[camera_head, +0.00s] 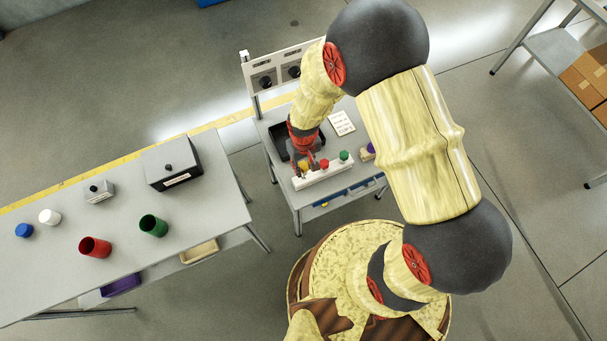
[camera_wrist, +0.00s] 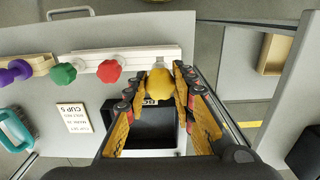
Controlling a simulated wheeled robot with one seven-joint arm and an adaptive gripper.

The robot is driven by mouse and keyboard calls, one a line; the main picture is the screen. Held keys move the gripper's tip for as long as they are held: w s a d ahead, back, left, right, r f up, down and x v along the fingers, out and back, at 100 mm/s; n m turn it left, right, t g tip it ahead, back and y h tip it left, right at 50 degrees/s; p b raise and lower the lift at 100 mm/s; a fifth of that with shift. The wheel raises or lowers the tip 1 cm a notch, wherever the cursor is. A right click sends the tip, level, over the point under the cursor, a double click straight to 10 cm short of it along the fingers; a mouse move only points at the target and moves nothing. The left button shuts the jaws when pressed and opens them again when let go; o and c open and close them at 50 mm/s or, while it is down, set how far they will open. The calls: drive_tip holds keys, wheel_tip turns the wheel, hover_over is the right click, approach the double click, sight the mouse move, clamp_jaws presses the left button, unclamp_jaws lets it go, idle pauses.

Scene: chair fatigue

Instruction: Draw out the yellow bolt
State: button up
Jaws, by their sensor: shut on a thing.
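The yellow bolt (camera_wrist: 161,80) has a rounded yellow head and sits between the fingers of my gripper (camera_wrist: 161,84) in the wrist view. My gripper is shut on its head. A pale shank shows behind the head, at the end of the white bar (camera_wrist: 148,54); whether it is still inside the bar I cannot tell. In the head view the yellow bolt (camera_head: 304,166) shows at the bar's left end, with my gripper (camera_head: 306,162) over it. The red bolt (camera_wrist: 109,71) and green bolt (camera_wrist: 63,74) stand along the same row.
A purple bolt (camera_wrist: 15,71) sits on a wooden block beyond the green one. A black tray (camera_head: 281,143) and a printed card (camera_head: 341,123) lie on the small table. A teal handled object (camera_wrist: 14,130) is nearby. The left table (camera_head: 210,222) holds red and green cups.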

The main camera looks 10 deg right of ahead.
drive_tip(key=shift+r+p, duration=1.35)
drive_tip(key=shift+r, duration=0.65)
